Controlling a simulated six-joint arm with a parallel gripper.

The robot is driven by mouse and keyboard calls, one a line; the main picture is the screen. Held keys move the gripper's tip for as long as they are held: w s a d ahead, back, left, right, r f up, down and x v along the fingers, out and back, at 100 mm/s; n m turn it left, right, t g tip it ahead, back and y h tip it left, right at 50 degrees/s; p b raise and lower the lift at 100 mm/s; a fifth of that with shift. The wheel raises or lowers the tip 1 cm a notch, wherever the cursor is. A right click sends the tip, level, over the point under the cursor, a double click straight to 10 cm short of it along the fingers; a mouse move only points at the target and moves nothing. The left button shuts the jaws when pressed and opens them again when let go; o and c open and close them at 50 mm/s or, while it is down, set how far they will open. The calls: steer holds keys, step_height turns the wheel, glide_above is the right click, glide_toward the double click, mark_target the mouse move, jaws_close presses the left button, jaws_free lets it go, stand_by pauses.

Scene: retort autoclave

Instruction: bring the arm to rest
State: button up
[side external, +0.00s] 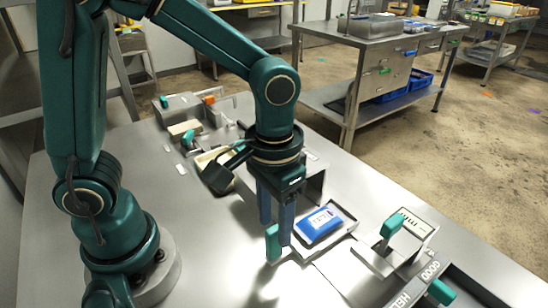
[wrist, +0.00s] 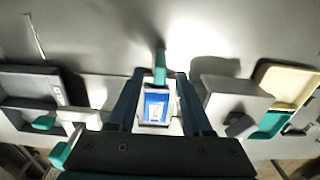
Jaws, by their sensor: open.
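My gripper (side external: 275,224) points down over the metal bench, its two blue fingers apart with nothing held between them. In the wrist view my gripper (wrist: 158,82) frames a blue and white pouch (wrist: 156,106) lying below, beyond the fingers. In the side view the pouch (side external: 320,225) lies in a shallow metal tray (side external: 343,233) just right of the fingers. A teal handle (side external: 272,243) stands by the fingertips; it also shows in the wrist view (wrist: 160,66). Whether a finger touches it cannot be told.
A fixture with a teal lever (side external: 391,226) and a panel lettered "GOOD" and "HELD" (side external: 430,277) stand at the right. A grey block (side external: 316,182), a cream tray (side external: 220,157) and small fixtures stand behind. Bare bench lies at the front.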

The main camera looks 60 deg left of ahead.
steer(key=shift+r, duration=0.1)
steer(key=shift+r, duration=0.2)
steer(key=s+a+r+t, duration=0.5)
steer(key=a+r, duration=0.2)
steer(key=shift+r+t, duration=0.25)
steer(key=shift+t, duration=0.05)
